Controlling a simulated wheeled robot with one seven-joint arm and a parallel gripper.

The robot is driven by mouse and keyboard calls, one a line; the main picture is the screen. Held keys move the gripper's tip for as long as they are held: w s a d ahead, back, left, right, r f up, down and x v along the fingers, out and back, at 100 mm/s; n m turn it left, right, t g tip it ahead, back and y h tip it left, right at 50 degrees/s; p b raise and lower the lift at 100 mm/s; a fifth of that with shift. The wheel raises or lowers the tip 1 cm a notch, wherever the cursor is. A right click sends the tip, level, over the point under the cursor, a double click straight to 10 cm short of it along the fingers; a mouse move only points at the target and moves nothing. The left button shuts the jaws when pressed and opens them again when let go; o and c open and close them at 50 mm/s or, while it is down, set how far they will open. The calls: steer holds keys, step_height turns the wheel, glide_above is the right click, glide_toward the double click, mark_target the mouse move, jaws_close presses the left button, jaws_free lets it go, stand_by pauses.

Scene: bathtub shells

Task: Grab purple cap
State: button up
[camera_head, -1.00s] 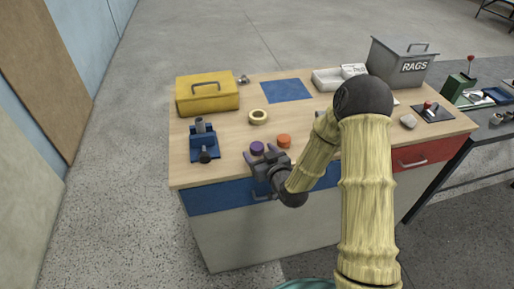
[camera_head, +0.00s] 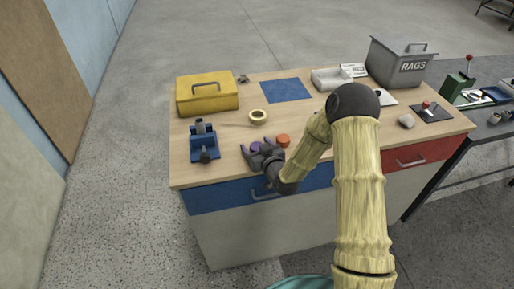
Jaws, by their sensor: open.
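The purple cap (camera_head: 256,147) lies on the light wooden bench top near its front edge. My gripper (camera_head: 259,153) is open and right at the cap, with dark fingers on either side of it in the picture. The fingers hide part of the cap, and I cannot tell whether they touch it. An orange cap (camera_head: 283,140) lies just to the right of the purple one, close to my gripper.
A tan ring (camera_head: 258,117) lies behind the caps. A blue vise (camera_head: 203,142) stands to the left, with a yellow toolbox (camera_head: 207,94) behind it. A blue mat (camera_head: 286,91), a grey tray (camera_head: 331,80) and a rags bin (camera_head: 398,62) are farther back.

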mark_target(256, 146)
steer(key=c, duration=1)
steer(key=shift+r, duration=0.1)
step_height(256, 146, up, 10)
steer(key=shift+f+b, duration=0.1)
steer(key=shift+b, duration=0.4)
